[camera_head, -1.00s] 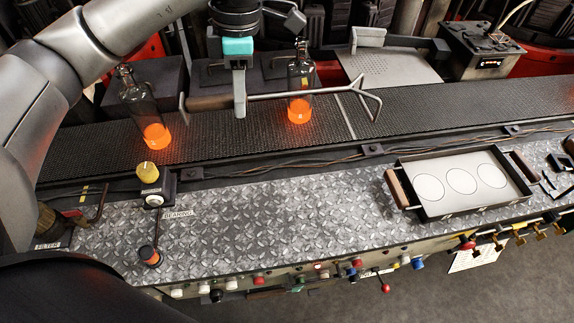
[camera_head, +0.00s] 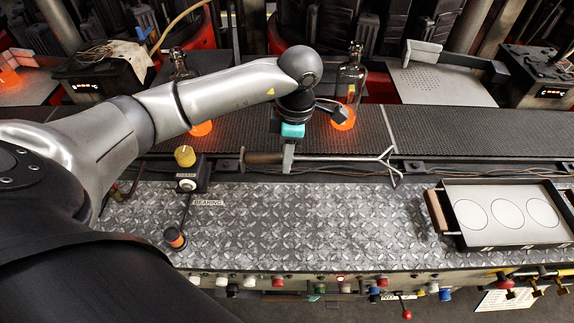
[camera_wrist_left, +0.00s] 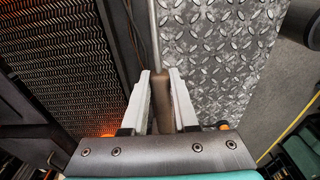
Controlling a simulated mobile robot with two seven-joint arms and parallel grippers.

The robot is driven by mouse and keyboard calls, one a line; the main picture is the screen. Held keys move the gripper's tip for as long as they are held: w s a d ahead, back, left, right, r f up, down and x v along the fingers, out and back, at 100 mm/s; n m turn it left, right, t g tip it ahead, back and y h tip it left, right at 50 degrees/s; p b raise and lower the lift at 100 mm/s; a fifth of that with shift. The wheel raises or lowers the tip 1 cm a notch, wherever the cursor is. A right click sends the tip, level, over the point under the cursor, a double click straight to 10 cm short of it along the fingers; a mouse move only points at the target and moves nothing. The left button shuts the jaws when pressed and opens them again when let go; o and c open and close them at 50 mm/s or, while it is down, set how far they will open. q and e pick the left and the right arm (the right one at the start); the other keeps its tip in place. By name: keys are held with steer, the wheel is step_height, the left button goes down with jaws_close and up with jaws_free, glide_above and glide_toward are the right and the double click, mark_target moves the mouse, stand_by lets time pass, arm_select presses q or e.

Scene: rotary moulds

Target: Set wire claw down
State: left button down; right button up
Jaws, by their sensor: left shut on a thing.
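The wire claw (camera_head: 335,160) is a thin metal rod with a brown handle and a forked wire end at its right. My left gripper (camera_head: 288,160) points down and is shut on its handle. The claw lies level across the picture, along the seam between the conveyor and the diamond-plate bench top (camera_head: 300,220). In the left wrist view the handle (camera_wrist_left: 164,92) sits between the two pale fingers (camera_wrist_left: 163,76), with the rod running away beyond it. I cannot tell whether the claw touches the bench. My right gripper is not in view.
Two glass bottles with glowing orange bases stand on the dark conveyor (camera_head: 450,130): one right (camera_head: 349,82), one partly behind my arm (camera_head: 178,62). A mould tray (camera_head: 455,241) is at the right. A yellow knob (camera_head: 185,155) stands left. The middle bench is clear.

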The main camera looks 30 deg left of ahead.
arm_select(q)
steer(key=shift+f, duration=1.65)
steer(key=shift+f, duration=0.1)
steer(key=shift+f+b, duration=0.15)
steer(key=shift+b, duration=0.15)
steer(key=c, duration=0.7)
jaws_free()
steer(key=shift+r, duration=0.2)
steer(key=r, duration=0.8)
steer(key=d+r, duration=0.1)
steer(key=r, duration=0.3)
steer(key=shift+w+p, duration=0.3)
steer(key=shift+p, duration=0.05)
